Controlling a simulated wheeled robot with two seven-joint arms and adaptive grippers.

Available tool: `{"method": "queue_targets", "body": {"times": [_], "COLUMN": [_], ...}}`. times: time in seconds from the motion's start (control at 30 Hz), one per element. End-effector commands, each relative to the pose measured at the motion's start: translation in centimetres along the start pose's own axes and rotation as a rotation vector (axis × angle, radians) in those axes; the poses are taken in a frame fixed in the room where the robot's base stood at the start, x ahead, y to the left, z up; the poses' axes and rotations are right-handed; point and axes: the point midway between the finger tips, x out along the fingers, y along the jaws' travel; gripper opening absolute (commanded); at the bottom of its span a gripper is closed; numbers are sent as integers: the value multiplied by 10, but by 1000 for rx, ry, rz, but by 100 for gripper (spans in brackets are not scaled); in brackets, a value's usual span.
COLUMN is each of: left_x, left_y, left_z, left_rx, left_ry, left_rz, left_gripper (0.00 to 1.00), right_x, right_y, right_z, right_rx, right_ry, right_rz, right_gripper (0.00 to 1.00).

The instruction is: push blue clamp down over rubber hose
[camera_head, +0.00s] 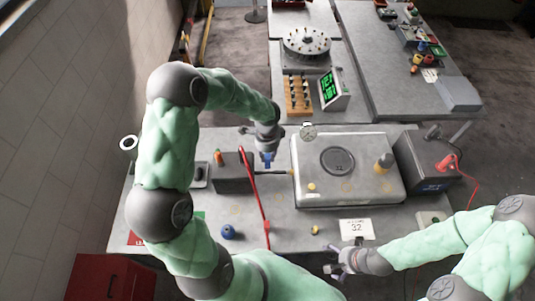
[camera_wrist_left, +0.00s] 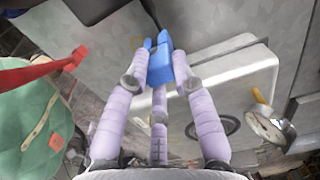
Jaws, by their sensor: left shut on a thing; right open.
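The blue clamp (camera_head: 267,160) is held between the fingertips of my left gripper (camera_head: 266,150), above the table beside the left edge of the white plate. In the left wrist view the fingers (camera_wrist_left: 160,80) grip the blue clamp (camera_wrist_left: 159,60) from both sides. My right gripper (camera_head: 346,258) is open and empty near the table's front edge.
A white plate (camera_head: 310,195) with a dark disc (camera_head: 338,161) fills the table's middle. A dark box (camera_head: 232,172) stands left, a black battery-like box (camera_head: 425,160) right. A blue round part (camera_head: 228,232) and a card (camera_head: 357,229) lie in front.

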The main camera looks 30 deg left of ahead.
Motion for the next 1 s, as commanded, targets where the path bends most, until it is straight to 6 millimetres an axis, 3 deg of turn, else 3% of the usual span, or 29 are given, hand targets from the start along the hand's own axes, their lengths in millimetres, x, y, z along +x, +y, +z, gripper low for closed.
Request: {"method": "queue_targets", "body": {"times": [1.0], "left_x": [45], "left_y": [0], "left_z": [0], "left_rx": [0], "left_ry": [1], "left_rz": [0], "left_gripper": [0], "right_x": [31], "right_y": [11], "right_z": [-1], "right_rx": [0], "right_ry": [0], "right_rz": [0], "right_gripper": [100]}}
